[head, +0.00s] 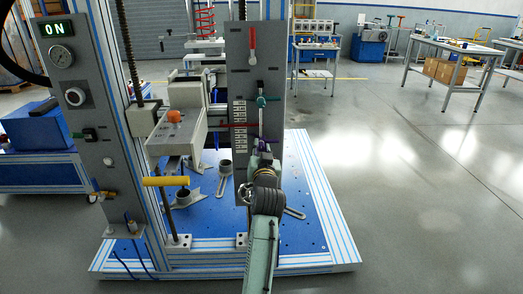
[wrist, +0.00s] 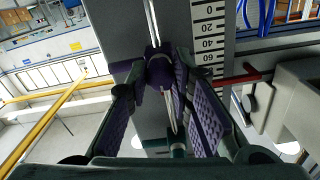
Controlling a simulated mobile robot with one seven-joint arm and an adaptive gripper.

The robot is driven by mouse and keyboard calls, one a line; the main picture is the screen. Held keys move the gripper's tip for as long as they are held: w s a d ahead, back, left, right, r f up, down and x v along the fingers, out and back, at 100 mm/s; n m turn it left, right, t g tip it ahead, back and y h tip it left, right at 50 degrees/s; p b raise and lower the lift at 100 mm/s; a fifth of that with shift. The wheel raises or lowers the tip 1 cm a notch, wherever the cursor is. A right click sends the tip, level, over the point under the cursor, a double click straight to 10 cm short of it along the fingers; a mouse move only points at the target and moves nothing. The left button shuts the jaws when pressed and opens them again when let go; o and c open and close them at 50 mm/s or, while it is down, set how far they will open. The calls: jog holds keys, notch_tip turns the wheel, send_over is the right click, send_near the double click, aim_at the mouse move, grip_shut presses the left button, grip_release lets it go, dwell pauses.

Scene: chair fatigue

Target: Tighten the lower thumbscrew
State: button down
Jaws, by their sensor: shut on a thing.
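The lower thumbscrew is a purple knob (wrist: 160,72) between my fingertips in the wrist view, at the lower end of a bright metal rod (wrist: 152,22). My gripper (wrist: 159,80) is shut on it, one finger on each side. In the head view my gripper (head: 262,150) is at the front of the grey upright plate (head: 241,60), and the knob is mostly hidden by it. A teal thumbscrew (head: 263,100) sits higher on the same plate, above the rod. I cannot tell how far the lower thumbscrew is turned.
A number scale (wrist: 207,40) and a red pointer (wrist: 238,79) lie right of my fingers in the wrist view. A grey box with an orange knob (head: 174,117) and a yellow handle (head: 166,181) stand left. A red lever (head: 252,45) is above.

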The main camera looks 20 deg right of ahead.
jog(key=m+p, duration=0.1)
jog(key=m, duration=0.4)
jog(key=shift+a+m, duration=0.1)
jog(key=shift+m, duration=0.2)
jog(key=m+p, duration=0.1)
jog(key=m, duration=0.5)
jog(key=shift+p, duration=0.4)
jog(key=m+p, duration=0.1)
jog(key=m, duration=0.5)
jog(key=shift+m+p, duration=0.3)
jog(key=shift+p, duration=0.05)
jog(key=m+p, duration=0.1)
jog(key=m, duration=0.4)
jog(key=shift+m+p, duration=0.3)
jog(key=c, duration=1.4)
grip_release()
